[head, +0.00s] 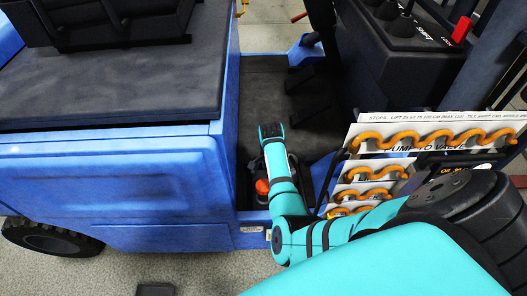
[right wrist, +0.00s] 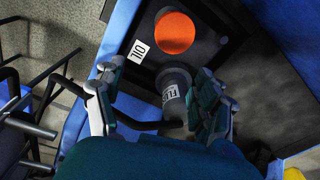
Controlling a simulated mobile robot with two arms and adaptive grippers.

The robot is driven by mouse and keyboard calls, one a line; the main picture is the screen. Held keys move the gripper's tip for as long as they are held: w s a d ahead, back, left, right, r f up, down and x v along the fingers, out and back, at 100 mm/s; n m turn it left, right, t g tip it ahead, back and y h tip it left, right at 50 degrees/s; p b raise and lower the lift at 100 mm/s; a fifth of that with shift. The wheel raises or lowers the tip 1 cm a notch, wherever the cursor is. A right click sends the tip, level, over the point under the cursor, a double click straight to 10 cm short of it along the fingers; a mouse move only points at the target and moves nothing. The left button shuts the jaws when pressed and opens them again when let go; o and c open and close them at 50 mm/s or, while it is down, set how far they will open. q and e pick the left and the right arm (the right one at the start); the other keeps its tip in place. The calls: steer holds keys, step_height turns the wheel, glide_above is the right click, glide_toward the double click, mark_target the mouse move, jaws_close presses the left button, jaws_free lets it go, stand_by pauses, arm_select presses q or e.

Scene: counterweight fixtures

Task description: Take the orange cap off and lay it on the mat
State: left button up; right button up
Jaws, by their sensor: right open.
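The orange cap (head: 262,187) shows in the head view, partly hidden behind my teal right arm, low in the dark footwell of the blue vehicle. In the right wrist view the round orange cap (right wrist: 174,32) sits on a dark surface beside a white OIL label (right wrist: 139,51). My right gripper (right wrist: 157,85) is open, its two fingers apart and short of the orange cap. A dark grey cylinder (right wrist: 173,82) with a partly hidden label shows between the fingers. I cannot make out the mat with certainty. My left gripper is not in view.
The blue vehicle body (head: 110,185) stands left of the footwell. A white rack (head: 425,123) with wavy orange pieces stands on the right, close to my arm. A black lever console (head: 405,35) is at the top right. A small dark flat object (head: 155,289) lies on the floor.

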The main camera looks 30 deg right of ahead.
mark_target(263, 185)
steer(key=shift+w+a+r+m+y, duration=0.2)
steer(key=shift+w+a+m+y, duration=0.05)
steer(key=shift+w+a+m, duration=0.35)
steer(key=shift+w+a+r+m+y, duration=0.2)
steer(key=shift+w+a+m+y, duration=0.05)
steer(key=shift+w+a+m, duration=0.35)
step_height(263, 185, down, 9)
steer(key=b, duration=0.8)
steer(key=shift+f+b, duration=0.35)
steer(key=shift+p, duration=0.35)
